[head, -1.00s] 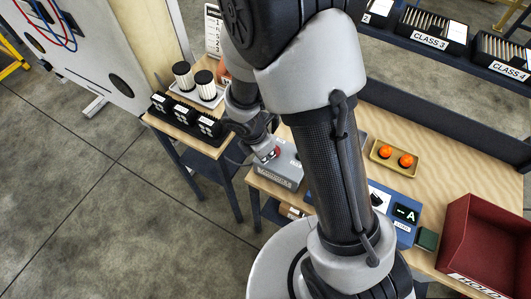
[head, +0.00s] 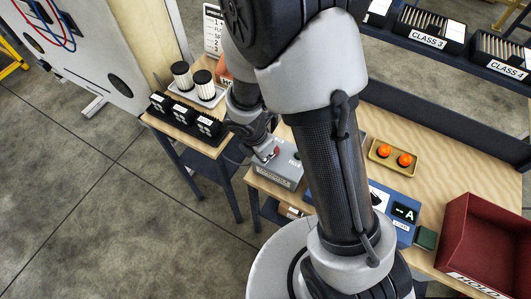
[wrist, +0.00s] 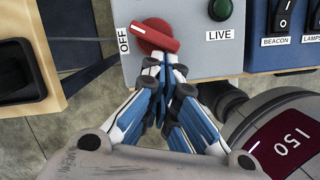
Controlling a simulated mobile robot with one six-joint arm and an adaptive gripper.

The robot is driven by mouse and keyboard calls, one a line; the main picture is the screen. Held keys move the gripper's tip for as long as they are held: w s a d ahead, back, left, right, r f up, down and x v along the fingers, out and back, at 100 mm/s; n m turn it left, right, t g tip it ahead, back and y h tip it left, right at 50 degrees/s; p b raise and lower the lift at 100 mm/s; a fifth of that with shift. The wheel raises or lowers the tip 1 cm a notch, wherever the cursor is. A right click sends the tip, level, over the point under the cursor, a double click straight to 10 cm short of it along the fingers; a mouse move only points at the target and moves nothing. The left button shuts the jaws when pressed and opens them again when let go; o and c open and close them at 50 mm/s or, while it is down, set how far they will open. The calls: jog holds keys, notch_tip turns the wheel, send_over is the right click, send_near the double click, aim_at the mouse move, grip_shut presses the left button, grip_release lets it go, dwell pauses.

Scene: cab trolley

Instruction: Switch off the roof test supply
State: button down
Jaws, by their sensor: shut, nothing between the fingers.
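The roof test supply looks to be a grey box (head: 280,172) at the left end of the workbench. In the wrist view its face (wrist: 195,62) carries a red rotary knob (wrist: 150,35), an OFF label (wrist: 123,40) on the left and a LIVE label (wrist: 219,35) on the right. The knob's bar lies slanted, its right end lower and toward the LIVE side. A dark green lamp (wrist: 220,9) sits above LIVE; I cannot tell if it is lit. My gripper (wrist: 164,64) is shut and empty, its tips just below the knob's bar. I cannot tell whether they touch it.
A blue panel with BEACON and LAMPS switches (wrist: 285,18) is right of the box. A tray with orange pieces (head: 381,163), a red bin (head: 470,236) and a small green block (head: 426,238) are on the bench. A side table (head: 170,127) holds black boxes and white cylinders.

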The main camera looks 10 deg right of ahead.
jog(key=shift+s+d+n, duration=0.2)
jog(key=shift+n, duration=0.4)
dwell(0.5)
jog(key=shift+d, duration=0.1)
dwell(0.6)
jog(key=shift+w+d+r+p, duration=0.1)
jog(key=shift+w+d+p, duration=0.1)
jog(key=shift+w+p, duration=0.35)
jog(key=shift+w, duration=0.1)
jog(key=shift+a, duration=0.1)
